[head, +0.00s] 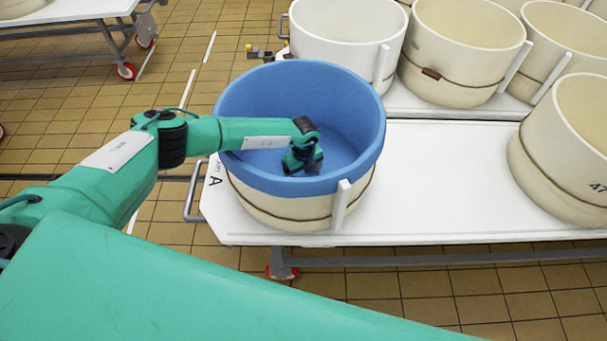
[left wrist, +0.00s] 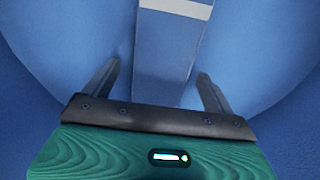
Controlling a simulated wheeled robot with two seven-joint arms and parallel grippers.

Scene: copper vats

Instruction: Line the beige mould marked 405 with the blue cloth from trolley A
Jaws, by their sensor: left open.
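A beige mould (head: 265,206) stands at the left end of the white trolley marked A (head: 440,180). I can see no number on this mould. The blue cloth (head: 240,99) lines its inside and is folded over the rim as a wide band all round. My left gripper (head: 303,163) reaches down inside the lined mould. In the left wrist view, its fingers (left wrist: 158,72) are apart, with blue cloth (left wrist: 45,40) around them. A bluish bar with a pale band (left wrist: 172,45) shows between the fingers; I cannot tell whether they touch it. My right gripper is not in view.
A mould marked with a number starting 47 (head: 573,150) stands at the trolley's right end. The tabletop between is clear. Several unlined moulds, including a white one (head: 340,40), stand on a trolley behind. Another trolley (head: 65,12) is at the far left.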

